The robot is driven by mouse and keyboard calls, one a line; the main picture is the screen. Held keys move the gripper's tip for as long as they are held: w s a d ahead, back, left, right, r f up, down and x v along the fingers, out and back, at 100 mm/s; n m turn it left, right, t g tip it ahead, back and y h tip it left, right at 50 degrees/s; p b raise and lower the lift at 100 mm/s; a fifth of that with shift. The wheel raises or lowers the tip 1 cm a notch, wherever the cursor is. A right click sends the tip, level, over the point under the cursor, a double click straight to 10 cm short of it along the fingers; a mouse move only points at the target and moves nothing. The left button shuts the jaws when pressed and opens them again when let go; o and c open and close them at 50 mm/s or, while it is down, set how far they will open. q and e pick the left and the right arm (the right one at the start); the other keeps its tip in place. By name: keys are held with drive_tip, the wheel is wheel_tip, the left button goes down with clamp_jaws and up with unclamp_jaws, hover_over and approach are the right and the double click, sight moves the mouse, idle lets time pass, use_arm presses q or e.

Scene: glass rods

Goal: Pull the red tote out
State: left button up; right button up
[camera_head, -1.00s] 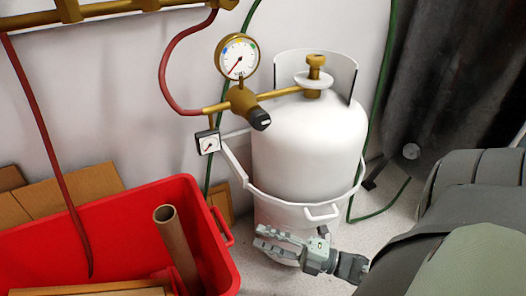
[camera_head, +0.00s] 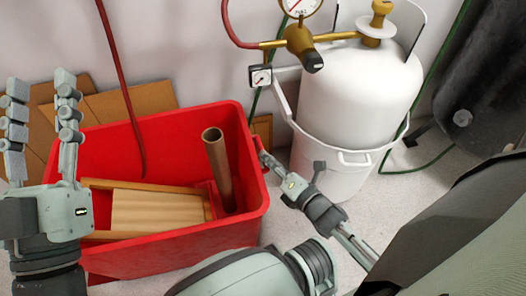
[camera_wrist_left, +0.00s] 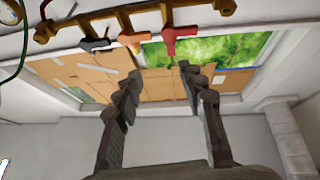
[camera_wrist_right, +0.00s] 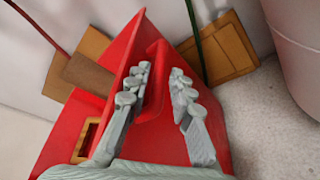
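The red tote (camera_head: 175,252) stands on the floor against the wall, at the left and centre of the head view. It holds a brown tube (camera_head: 217,165) and a wooden frame (camera_head: 158,210). My right gripper (camera_head: 266,160) is at the tote's right end, by its handle. In the right wrist view the open fingers (camera_wrist_right: 160,72) are on either side of the tote's (camera_wrist_right: 62,138) end rim and handle; contact is unclear. My left gripper (camera_head: 40,88) is raised over the tote's left side, open and empty. The left wrist view also shows its fingers (camera_wrist_left: 160,72) apart.
A white gas cylinder (camera_head: 355,85) in a white bucket-like holder (camera_head: 325,165) stands right of the tote, close to my right gripper. Gauges and hoses hang nearby. Cardboard (camera_head: 130,100) leans on the wall behind the tote. Bare floor (camera_head: 362,215) shows at the right.

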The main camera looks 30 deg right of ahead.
drive_tip(key=shift+x, duration=2.1)
clamp_jaws()
